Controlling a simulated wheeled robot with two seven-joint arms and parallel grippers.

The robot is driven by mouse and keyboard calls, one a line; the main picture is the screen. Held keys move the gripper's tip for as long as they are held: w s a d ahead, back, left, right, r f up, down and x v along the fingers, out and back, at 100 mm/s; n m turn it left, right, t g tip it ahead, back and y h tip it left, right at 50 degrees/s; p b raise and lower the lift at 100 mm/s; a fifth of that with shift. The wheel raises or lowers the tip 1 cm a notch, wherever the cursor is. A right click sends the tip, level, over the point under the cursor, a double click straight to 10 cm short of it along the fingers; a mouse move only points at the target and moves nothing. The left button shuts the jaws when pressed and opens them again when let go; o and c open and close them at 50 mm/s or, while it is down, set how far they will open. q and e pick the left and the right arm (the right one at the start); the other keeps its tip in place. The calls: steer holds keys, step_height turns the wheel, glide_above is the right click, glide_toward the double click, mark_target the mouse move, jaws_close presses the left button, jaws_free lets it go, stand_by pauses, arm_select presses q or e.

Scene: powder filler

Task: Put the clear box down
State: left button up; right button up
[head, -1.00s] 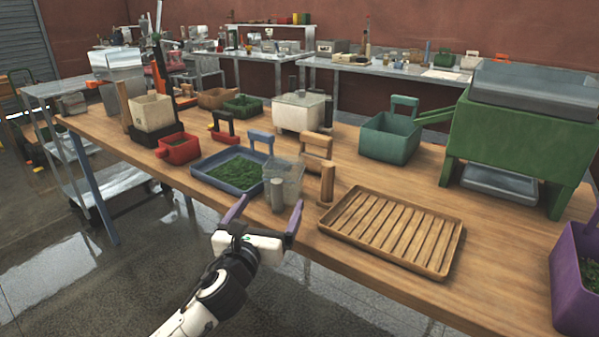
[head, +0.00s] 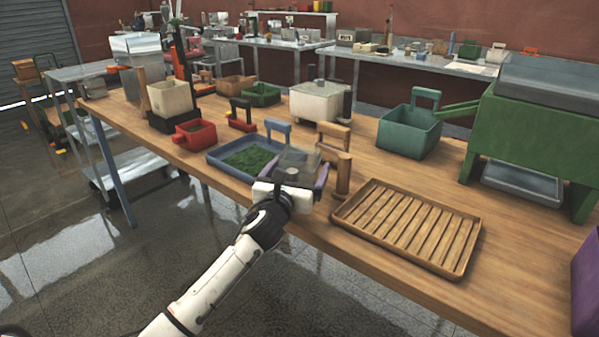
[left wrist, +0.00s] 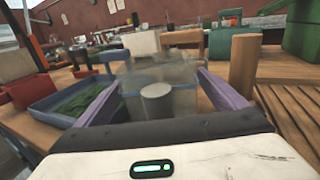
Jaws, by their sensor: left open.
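The clear box (head: 297,160) stands on the wooden table, close to the front edge. It is see-through, with a short grey cylinder showing at its near side. My left gripper (head: 291,178) is open, with its purple fingers on either side of the box. In the left wrist view the box (left wrist: 160,82) sits between the two spread fingers (left wrist: 158,100), and the grey cylinder (left wrist: 157,103) faces the camera. I cannot tell whether the fingers touch the box. The gripper's white body hides its lower part in the head view. My right gripper is not in view.
A blue tray of green leaves (head: 222,150) lies just left of the box. A wooden post (head: 343,174) and a slatted wooden tray (head: 436,206) are to the right. A red box (head: 198,134) and a teal bin (head: 393,144) stand farther off.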

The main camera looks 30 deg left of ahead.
arm_select(q)
steer(key=c, duration=1.3)
